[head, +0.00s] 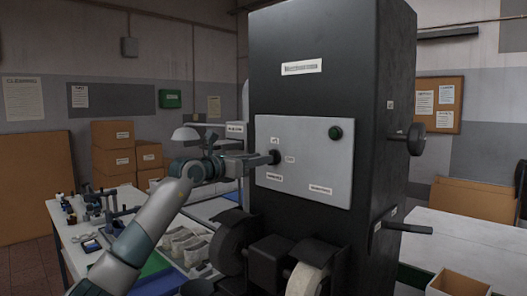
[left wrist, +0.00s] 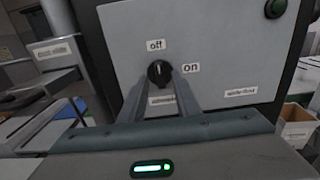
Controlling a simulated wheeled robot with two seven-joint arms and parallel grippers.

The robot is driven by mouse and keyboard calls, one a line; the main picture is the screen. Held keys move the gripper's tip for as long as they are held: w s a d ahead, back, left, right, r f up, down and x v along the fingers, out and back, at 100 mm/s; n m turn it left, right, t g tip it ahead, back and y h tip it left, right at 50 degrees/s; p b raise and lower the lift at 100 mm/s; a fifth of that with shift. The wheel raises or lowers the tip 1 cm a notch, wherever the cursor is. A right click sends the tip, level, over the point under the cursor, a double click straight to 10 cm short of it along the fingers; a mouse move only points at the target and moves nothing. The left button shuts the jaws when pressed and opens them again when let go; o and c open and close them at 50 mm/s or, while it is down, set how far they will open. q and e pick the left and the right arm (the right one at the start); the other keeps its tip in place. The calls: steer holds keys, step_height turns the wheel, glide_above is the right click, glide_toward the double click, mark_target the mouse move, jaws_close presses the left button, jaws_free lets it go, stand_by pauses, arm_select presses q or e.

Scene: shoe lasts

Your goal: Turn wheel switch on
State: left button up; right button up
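The wheel switch (head: 275,157) is a small black knob on the light grey panel (head: 315,140) of a tall black machine. In the left wrist view the knob (left wrist: 159,72) has a pale mark that points up toward the "off" label (left wrist: 156,45). The "on" label (left wrist: 191,68) is to its right. My left gripper (head: 262,160) reaches the panel from the left. In the left wrist view its two fingers (left wrist: 160,88) are apart, one on each side of the knob's lower part. Contact with the knob cannot be made out. My right gripper is not in view.
A green round button (head: 335,133) is at the panel's upper right. A table (head: 75,235) with tools and shoe parts stands left. Cardboard boxes (head: 113,148) are stacked behind it.

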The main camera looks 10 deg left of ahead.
arm_select(q)
steer(key=shift+p+x, duration=0.35)
steer(key=shift+x, duration=0.85)
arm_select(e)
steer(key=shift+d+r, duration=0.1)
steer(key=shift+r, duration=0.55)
arm_select(q)
jaws_close()
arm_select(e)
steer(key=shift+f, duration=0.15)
